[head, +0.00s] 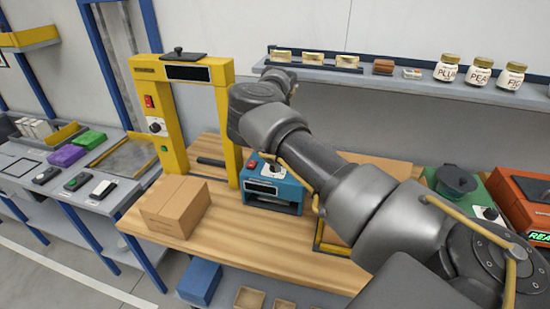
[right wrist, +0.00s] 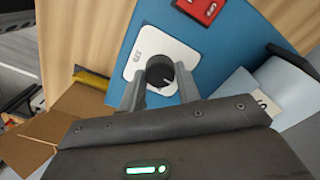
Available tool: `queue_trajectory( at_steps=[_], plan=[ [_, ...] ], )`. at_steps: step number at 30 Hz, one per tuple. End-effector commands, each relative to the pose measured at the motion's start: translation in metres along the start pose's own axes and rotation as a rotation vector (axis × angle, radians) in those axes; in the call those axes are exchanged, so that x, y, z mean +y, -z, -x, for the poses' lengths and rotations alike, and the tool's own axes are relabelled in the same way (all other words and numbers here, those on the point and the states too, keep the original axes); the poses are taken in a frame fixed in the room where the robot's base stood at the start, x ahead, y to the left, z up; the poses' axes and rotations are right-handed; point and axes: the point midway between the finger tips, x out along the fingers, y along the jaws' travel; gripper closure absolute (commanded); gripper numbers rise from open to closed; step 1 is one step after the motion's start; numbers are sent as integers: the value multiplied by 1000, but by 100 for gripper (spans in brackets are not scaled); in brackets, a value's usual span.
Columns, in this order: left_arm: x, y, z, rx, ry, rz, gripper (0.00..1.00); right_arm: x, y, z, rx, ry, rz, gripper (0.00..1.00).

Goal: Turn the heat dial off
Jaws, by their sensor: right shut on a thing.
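The heat dial (right wrist: 160,72) is a dark round knob on a white plate on a blue machine. A small light mark shows on its face, and the plate has small lettering too blurred to read surely. My right gripper (right wrist: 160,87) has its two grey fingers on either side of the knob, shut on it. My left gripper is not in view.
A red switch (right wrist: 201,8) sits near the dial. A cardboard box (head: 175,207) stands left of the blue machine, and a yellow frame (head: 168,120) with its own dial stands behind. A shelf with jars (head: 448,69) runs along the wall.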

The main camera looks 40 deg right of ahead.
Motion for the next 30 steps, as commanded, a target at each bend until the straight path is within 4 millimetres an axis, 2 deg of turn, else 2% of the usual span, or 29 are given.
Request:
queue_trajectory(
  at_steps=[9,22,23,27,30],
  plan=[
    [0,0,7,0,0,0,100,-1,0,2,1,5,76,90],
    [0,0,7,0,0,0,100,-1,0,1,1,4,83,90],
    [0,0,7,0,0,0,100,-1,0,1,1,4,83,64],
    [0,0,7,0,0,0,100,-1,0,1,1,3,83,46],
    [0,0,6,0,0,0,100,-1,0,1,1,2,82,45]
  ],
)
